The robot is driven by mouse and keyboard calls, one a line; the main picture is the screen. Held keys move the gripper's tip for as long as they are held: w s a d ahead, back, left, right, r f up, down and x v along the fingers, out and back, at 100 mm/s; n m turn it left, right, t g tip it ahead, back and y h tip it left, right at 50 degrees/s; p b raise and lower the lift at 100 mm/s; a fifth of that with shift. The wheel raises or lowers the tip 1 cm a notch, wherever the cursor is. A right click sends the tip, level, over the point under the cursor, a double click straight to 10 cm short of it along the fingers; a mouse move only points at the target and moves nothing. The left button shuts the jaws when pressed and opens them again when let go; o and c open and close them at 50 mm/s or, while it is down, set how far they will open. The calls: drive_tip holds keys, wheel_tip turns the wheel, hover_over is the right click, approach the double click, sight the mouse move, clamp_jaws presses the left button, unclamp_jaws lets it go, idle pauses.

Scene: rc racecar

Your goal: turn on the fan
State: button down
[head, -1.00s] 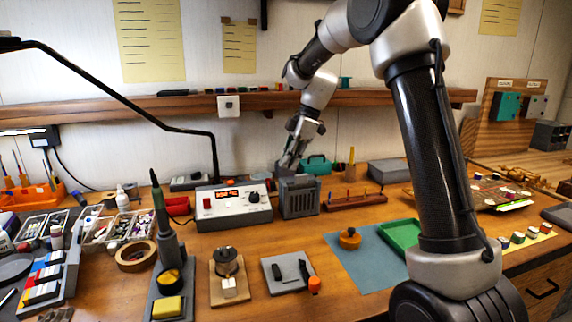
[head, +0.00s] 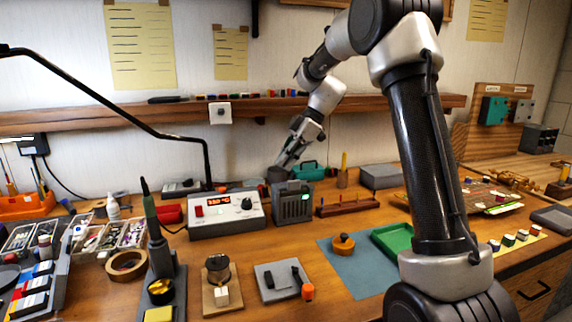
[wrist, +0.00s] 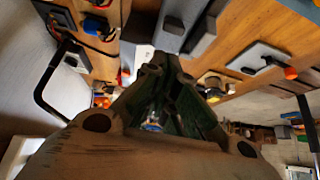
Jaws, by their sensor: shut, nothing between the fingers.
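The fan (head: 292,203) is a small dark grey box with a slatted front, standing on the bench just right of the white soldering station. A small green light shows at the upper right of its front. My gripper (head: 281,163) is shut and empty, pointing down at the fan's top rear from behind it. Whether the fingertips touch the fan cannot be told, as the fan's back is hidden. In the wrist view my gripper (wrist: 160,75) fills the middle. The fan cannot be made out surely there.
The soldering station (head: 228,213) with a red display stands close on the left. A teal toolbox (head: 307,172) is behind, and a wooden rack (head: 347,205) is to the right. A shelf (head: 385,102) runs along the wall above. A blue mat (head: 350,270) lies in front.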

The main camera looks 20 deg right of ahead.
drive_tip(key=v, duration=1.2)
idle(0.4)
